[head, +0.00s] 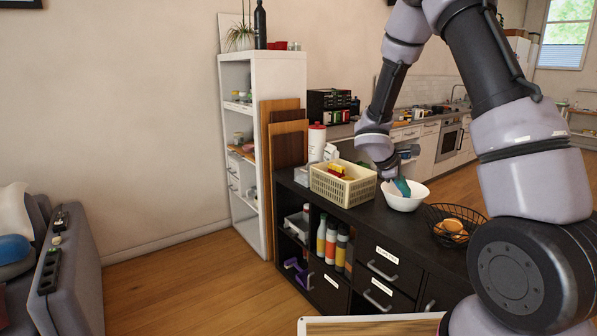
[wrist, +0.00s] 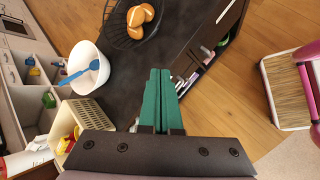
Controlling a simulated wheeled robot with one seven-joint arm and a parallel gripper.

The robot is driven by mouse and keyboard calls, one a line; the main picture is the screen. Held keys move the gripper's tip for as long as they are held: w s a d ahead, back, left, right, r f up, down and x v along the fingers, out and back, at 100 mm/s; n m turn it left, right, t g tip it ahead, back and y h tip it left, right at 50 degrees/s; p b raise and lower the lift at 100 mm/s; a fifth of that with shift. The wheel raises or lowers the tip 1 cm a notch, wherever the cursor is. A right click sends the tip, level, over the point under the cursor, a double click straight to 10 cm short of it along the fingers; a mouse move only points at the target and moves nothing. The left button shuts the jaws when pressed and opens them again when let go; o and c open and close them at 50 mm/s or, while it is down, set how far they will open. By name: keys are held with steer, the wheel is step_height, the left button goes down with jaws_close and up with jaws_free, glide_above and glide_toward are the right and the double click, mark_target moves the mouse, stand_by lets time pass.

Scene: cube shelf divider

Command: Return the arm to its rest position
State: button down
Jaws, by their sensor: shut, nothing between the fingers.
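My gripper (wrist: 157,95) has green fingers, which lie side by side and closed with nothing between them in the wrist view. They are over the dark top of the low cabinet (wrist: 140,70), near its edge. In the head view my arm reaches in from the upper right, and my gripper (head: 401,187) appears in front of or above the white bowl (head: 405,202). In the wrist view the white bowl (wrist: 98,72) is clear of the fingers, to their left, with a blue utensil (wrist: 72,76) in it.
A cream basket (head: 344,190) with colourful items and a black wire basket (head: 432,225) with orange-brown items stand on the cabinet, either side of the bowl. A white bottle (head: 316,143) stands behind. A tall white shelf (head: 265,75) is at left.

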steer(key=s+a+r+m+t+y, duration=0.1)
steer(key=s+a+r+m+y, duration=0.1)
steer(key=s+r+m, duration=0.3)
steer(key=s+a+r+m+t+y, duration=0.1)
steer(key=s+a+r+m+y, duration=0.2)
steer(key=s+r, duration=0.9)
steer(key=s+a+r+m+t+y, duration=0.2)
steer(key=s+a+r+m+y, duration=0.1)
steer(key=s+r+m, duration=0.6)
steer(key=shift+s+r+y, duration=0.3)
steer(key=shift+r+y, duration=0.4)
